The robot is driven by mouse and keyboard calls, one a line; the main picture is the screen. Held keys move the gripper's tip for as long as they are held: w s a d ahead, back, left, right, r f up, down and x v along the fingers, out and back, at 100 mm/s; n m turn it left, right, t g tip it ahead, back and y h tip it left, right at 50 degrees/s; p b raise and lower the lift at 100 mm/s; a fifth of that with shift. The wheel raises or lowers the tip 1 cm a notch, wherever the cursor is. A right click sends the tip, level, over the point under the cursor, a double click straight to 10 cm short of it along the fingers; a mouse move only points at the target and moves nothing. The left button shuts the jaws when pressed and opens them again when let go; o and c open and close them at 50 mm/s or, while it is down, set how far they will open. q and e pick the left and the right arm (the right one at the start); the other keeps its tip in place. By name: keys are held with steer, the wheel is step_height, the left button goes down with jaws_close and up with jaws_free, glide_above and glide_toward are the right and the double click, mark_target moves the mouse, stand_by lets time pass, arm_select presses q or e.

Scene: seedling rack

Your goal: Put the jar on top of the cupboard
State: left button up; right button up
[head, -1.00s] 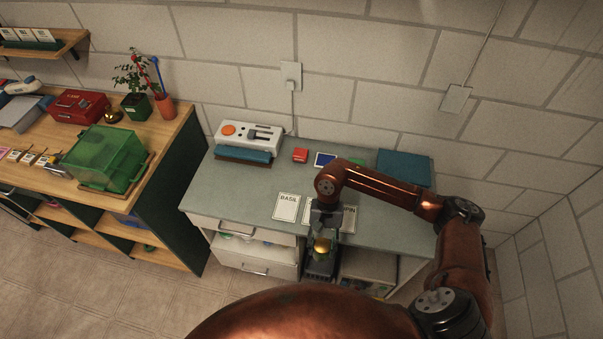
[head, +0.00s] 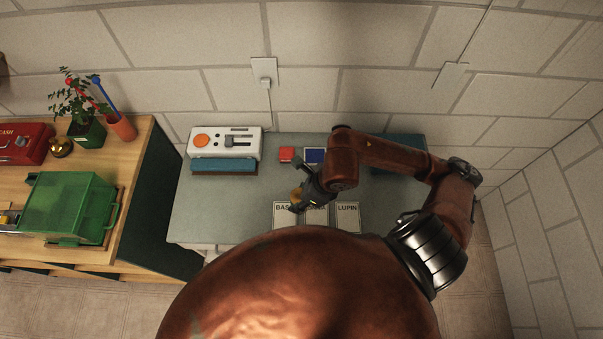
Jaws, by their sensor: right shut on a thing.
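The cupboard (head: 215,217) has a grey-green top and stands against the wall in the middle of the head view. My right gripper (head: 300,200) is over the cupboard top, above the row of name cards. It is shut on the jar (head: 296,193). Only a small golden part of the jar shows beside the dark fingers; the rest is hidden by the gripper. I cannot tell whether the jar touches the surface. My left gripper is not in view.
Name cards, one reading LUPIN (head: 347,217), lie near the front edge. The left of the top is clear. A wooden bench (head: 135,165) with a green crate (head: 68,208) stands left.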

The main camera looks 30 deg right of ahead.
steer(key=shift+w+d+m, duration=0.3)
steer(key=shift+w+d, duration=0.05)
steer(key=shift+w, duration=0.2)
steer(key=w+d+f, duration=0.2)
steer(key=w+f, duration=0.1)
steer(key=w+d+f, duration=0.3)
steer(key=w, duration=0.1)
steer(key=w+d+f, duration=0.2)
steer(key=w+f, duration=0.1)
steer(key=shift+w+d+f+p, duration=0.25)
steer(key=shift+w+f+p, duration=0.05)
steer(key=shift+f, duration=0.1)
step_height(320, 180, down, 3)
steer(key=shift+r, duration=0.1)
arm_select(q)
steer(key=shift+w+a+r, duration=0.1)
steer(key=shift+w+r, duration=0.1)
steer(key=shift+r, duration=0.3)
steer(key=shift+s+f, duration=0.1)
